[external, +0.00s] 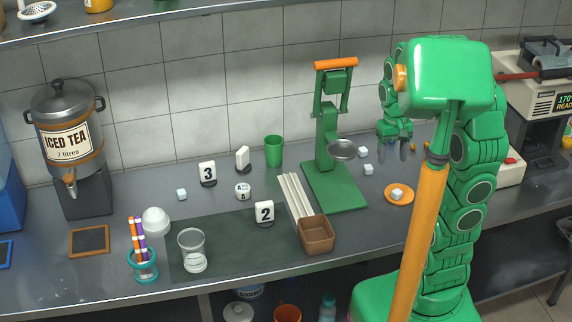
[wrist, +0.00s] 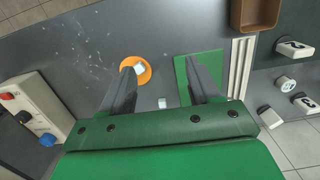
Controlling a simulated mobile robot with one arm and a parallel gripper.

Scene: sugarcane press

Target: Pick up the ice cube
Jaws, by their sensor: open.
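Several small pale ice cubes are in view. One ice cube (external: 397,193) lies on an orange coaster (external: 407,201); in the wrist view this cube (wrist: 139,68) is near the left fingertip. Two more cubes, one farther back (external: 362,152) and one nearer (external: 368,169), lie on the counter right of the green press. A lone cube (external: 181,194) lies at the left. My gripper (external: 393,153) is open and empty over the counter right of the press. In the wrist view my gripper (wrist: 160,75) has a cube (wrist: 162,103) showing between its fingers.
The green press (external: 330,185) with its metal dish (external: 343,149) stands left of my gripper. A brown box (external: 316,235), white sticks (external: 293,196), a green cup (external: 274,151) and numbered markers stand farther left. A machine with colored knobs (wrist: 35,115) is at the wrist view's left.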

